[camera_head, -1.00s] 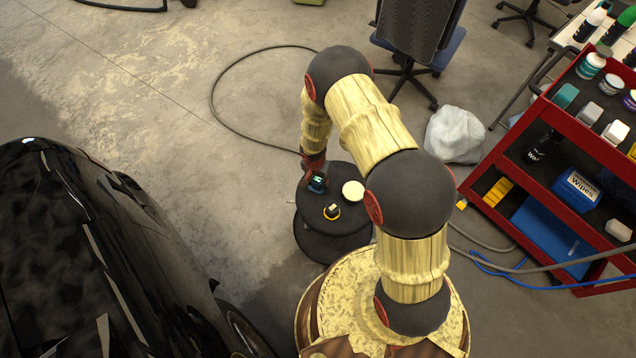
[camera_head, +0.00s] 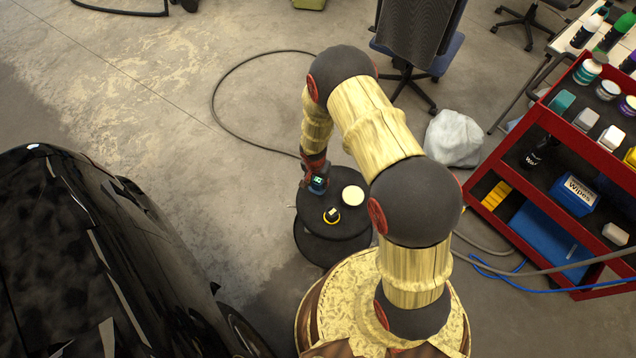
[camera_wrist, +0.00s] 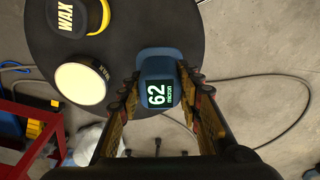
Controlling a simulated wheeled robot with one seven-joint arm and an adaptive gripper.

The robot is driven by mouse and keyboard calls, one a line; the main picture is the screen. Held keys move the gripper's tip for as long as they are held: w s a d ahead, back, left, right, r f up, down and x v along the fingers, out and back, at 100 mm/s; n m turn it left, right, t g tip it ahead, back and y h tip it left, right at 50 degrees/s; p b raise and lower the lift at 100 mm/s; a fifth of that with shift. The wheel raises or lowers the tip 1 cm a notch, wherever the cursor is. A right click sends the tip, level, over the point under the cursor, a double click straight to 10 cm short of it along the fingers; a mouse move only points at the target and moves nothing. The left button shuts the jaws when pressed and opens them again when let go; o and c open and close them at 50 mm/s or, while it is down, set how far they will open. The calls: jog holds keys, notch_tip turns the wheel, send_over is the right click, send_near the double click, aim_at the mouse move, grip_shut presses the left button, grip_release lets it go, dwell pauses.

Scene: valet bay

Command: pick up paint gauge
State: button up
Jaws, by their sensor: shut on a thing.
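The paint gauge (camera_wrist: 160,88) is a small blue device with a lit screen reading 62. In the wrist view it sits between the two fingers of my gripper (camera_wrist: 161,92), which is shut on it from both sides. In the head view the gauge (camera_head: 318,182) shows at the left part of the round black stool top (camera_head: 346,225), below my gripper (camera_head: 316,172). I cannot tell whether the gauge still touches the stool top.
A yellow-and-black wax tin (camera_wrist: 82,16) and a round pale-topped tin (camera_wrist: 82,88) stand on the stool near the gauge. A black car (camera_head: 90,250) is at left. A red cart (camera_head: 560,130) with bottles is at right. A hose (camera_head: 213,95) lies on the floor behind.

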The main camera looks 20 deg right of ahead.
jog(key=s+r+p, duration=0.2)
jog(key=s+r, duration=0.7)
jog(key=s, duration=0.5)
jog(key=shift+r, duration=0.3)
jog(key=o, duration=0.8)
jog(key=c, duration=0.6)
jog(key=shift+c, duration=0.3)
jog(key=shift+w, duration=0.15)
